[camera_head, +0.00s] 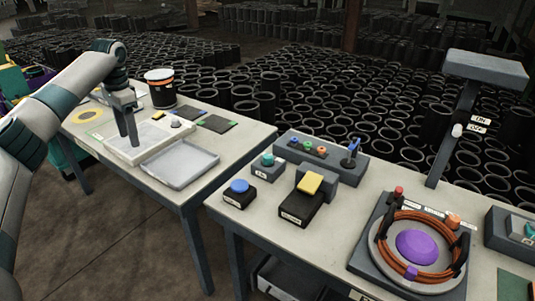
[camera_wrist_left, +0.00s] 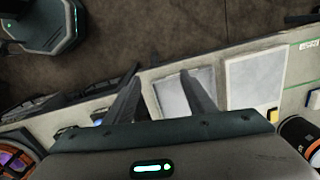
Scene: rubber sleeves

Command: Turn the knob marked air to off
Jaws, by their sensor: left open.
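A small dark box with a teal knob (camera_head: 267,159) stands at the back left of the right-hand table. Another teal knob (camera_head: 530,230) sits on a grey box at the right edge, partly cut off. Their labels are too small to read, so I cannot tell which is marked air. My left gripper (camera_head: 133,143) is over the left table, above the white tray, far to the left of both knobs. In the left wrist view its two fingers (camera_wrist_left: 160,72) are apart with nothing between them. My right gripper is out of view.
The right table (camera_head: 235,205) also holds a blue button (camera_head: 239,187), a yellow rocker (camera_head: 310,183), a panel with a blue lever (camera_head: 351,152), a coiled orange hose (camera_head: 385,262) and a lamp post (camera_head: 457,130). A grey tray (camera_head: 180,180) lies on the left table. A gap separates the tables.

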